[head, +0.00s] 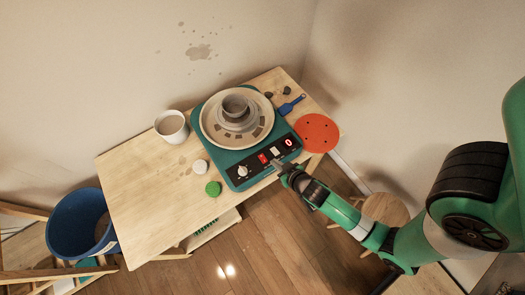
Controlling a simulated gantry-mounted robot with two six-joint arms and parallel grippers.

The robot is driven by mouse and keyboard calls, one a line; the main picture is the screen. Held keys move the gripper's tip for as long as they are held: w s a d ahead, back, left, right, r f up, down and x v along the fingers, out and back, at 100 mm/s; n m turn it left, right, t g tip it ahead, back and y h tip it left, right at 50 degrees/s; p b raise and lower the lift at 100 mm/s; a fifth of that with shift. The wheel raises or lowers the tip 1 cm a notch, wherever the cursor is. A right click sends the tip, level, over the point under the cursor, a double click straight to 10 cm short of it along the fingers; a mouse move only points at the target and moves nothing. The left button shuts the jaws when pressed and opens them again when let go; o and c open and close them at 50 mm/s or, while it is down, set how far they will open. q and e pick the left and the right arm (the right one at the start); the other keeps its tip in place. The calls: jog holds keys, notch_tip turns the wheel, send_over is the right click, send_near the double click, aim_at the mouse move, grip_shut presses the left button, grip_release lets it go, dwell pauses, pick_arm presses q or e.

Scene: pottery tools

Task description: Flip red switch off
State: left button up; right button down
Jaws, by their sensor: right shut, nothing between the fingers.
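The red switch (263,158) is on the dark control panel (254,167) at the front of a teal pottery wheel (208,112). A white switch, a white knob and another round control sit on the same panel. My right gripper (279,166) is shut and empty. Its tip is at the panel's front edge, just right of and below the red switch. I cannot tell whether it touches the panel. The switch's tilt is too small to read. My left gripper is not in view.
The wheel stands on a wooden table (140,180). A white cup (171,126), a green disc (213,188) and a white one (200,167) lie to its left. A red-orange disc (316,132) and a blue tool (291,105) lie to its right. A blue bin (78,222) stands lower left.

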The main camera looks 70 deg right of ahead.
jog(key=b, duration=0.3)
send_over(263, 161)
jog(key=f, duration=0.6)
jog(key=shift+s+f, duration=0.2)
jog(key=shift+f, duration=0.1)
notch_tip(263, 161, down, 3)
jog(key=shift+w+r+b, duration=0.1)
jog(key=shift+r+b, duration=0.05)
jog(key=shift+b, duration=0.4)
jog(key=shift+d+f, duration=0.1)
jog(key=shift+f, duration=0.3)
